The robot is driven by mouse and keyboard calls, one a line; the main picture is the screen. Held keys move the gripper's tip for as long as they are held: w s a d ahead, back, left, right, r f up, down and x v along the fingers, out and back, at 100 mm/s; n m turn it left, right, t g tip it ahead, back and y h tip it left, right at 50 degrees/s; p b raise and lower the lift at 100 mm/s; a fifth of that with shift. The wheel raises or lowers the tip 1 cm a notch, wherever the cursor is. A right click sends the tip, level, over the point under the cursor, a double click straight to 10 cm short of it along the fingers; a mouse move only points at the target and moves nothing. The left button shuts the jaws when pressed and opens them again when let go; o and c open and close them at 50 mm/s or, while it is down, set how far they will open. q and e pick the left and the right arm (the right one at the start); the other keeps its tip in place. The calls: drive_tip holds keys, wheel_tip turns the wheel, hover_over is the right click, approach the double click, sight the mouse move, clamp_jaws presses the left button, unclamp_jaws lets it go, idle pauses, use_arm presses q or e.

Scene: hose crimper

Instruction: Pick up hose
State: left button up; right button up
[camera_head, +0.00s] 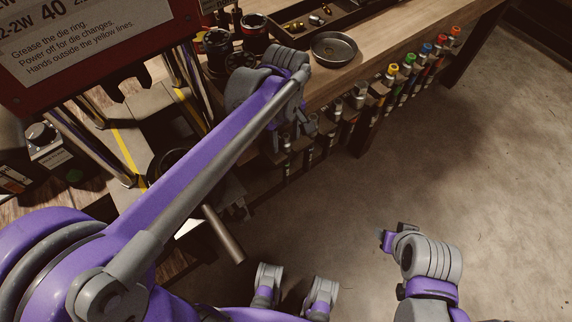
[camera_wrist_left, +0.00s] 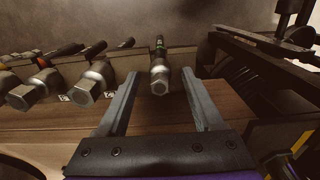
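Several hoses with metal end fittings hang in a row along the bench's front edge in the head view. One hose (camera_wrist_left: 159,66) shows in the left wrist view with a hex fitting facing the camera and a dark body with a green mark. My left gripper (camera_wrist_left: 160,74) is open, with one finger on each side of that hose in the picture; I cannot tell whether they touch it. In the head view the left gripper (camera_head: 301,122) is largely hidden by my wrist. My right gripper (camera_head: 390,238) is at lower right, over the floor, its fingers unclear.
Neighbouring hoses (camera_wrist_left: 88,85) lie to the left in the left wrist view. A round metal dish (camera_head: 333,48) and a tray of fittings (camera_head: 307,20) stand on the bench. A red-framed crimper sign (camera_head: 85,45) is at upper left. Floor to the right is clear.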

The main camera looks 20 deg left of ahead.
use_arm(q)
clamp_jaws()
drive_tip(key=shift+r, duration=0.1)
idle(0.3)
